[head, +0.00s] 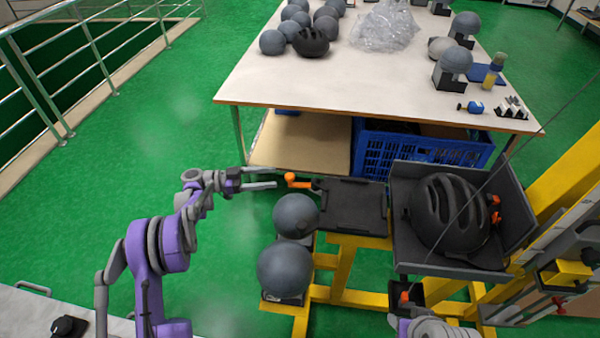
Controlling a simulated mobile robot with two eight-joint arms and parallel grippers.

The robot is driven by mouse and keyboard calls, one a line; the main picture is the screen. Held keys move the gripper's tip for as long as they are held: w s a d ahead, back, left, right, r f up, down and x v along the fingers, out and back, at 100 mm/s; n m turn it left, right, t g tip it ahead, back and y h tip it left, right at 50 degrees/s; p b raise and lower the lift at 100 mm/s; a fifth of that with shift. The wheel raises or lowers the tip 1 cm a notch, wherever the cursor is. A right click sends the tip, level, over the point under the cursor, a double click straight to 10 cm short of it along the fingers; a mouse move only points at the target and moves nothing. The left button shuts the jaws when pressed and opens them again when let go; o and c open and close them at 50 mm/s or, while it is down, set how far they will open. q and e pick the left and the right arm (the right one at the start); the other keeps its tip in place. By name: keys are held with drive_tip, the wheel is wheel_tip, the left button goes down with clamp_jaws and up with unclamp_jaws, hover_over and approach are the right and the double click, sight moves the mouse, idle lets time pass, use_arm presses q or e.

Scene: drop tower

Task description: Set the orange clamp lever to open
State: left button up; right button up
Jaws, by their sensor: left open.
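The orange clamp lever (298,182) sits at the left end of a black plate (352,205) on the yellow frame. Its knob points left, toward my left gripper. My left gripper (276,178) is open and empty, with its two fingers pointing right. The fingertips are just left of the lever knob; I cannot tell whether they touch it.
Two grey balls (284,269) stand below the lever. A black helmet (450,214) lies in a dark tray (397,185) to the right, near orange knobs (494,208). A table (300,80) and blue crate (370,155) are behind. Green floor at left is clear.

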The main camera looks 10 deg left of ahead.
sight(300, 183)
use_arm(q)
drive_tip(key=p+x, duration=0.1)
drive_tip(key=x, duration=0.9)
clamp_jaws()
idle(1.2)
